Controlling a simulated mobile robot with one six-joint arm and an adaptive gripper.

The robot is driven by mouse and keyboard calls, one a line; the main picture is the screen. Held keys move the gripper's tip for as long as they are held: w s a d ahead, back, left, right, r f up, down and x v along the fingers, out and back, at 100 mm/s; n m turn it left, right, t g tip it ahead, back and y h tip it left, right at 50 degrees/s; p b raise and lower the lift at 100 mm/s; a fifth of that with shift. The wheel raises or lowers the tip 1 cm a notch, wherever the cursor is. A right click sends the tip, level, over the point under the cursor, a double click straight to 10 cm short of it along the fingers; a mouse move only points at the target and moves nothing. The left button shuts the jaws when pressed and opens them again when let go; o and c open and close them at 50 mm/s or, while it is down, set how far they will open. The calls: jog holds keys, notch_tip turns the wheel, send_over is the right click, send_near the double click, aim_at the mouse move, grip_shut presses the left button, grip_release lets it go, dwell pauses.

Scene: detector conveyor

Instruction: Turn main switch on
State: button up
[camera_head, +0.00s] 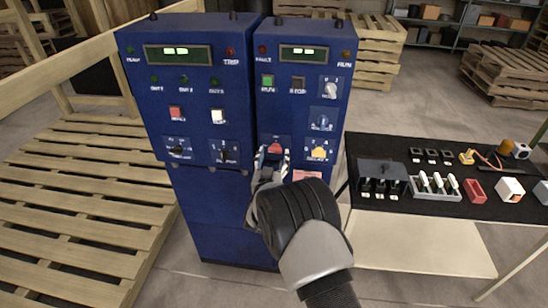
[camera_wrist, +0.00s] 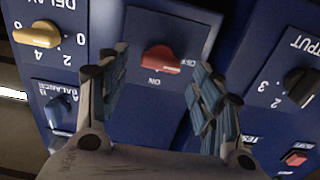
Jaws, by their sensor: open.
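The main switch is a red rotary knob (camera_wrist: 160,60) on the right blue cabinet. It also shows low on that cabinet in the head view (camera_head: 275,147). In the wrist view, which is upside down, its handle lies nearly level, with OFF marked at its right and ON below it. My gripper (camera_wrist: 163,78) is open, with one finger on each side of the knob in the wrist view. I see no clear contact. In the head view my gripper (camera_head: 272,155) is just in front of the cabinet, over the lower edge of the knob.
A yellow delay knob (camera_wrist: 37,34) and a black output knob (camera_wrist: 298,83) flank the switch. The left blue cabinet (camera_head: 195,100) stands beside it. A black-topped table (camera_head: 430,205) with small parts is at the right. Wooden pallets (camera_head: 70,220) lie at the left.

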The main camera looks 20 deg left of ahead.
jog(key=shift+x, duration=0.95)
jog(key=shift+c, duration=0.6)
jog(key=c, duration=0.9)
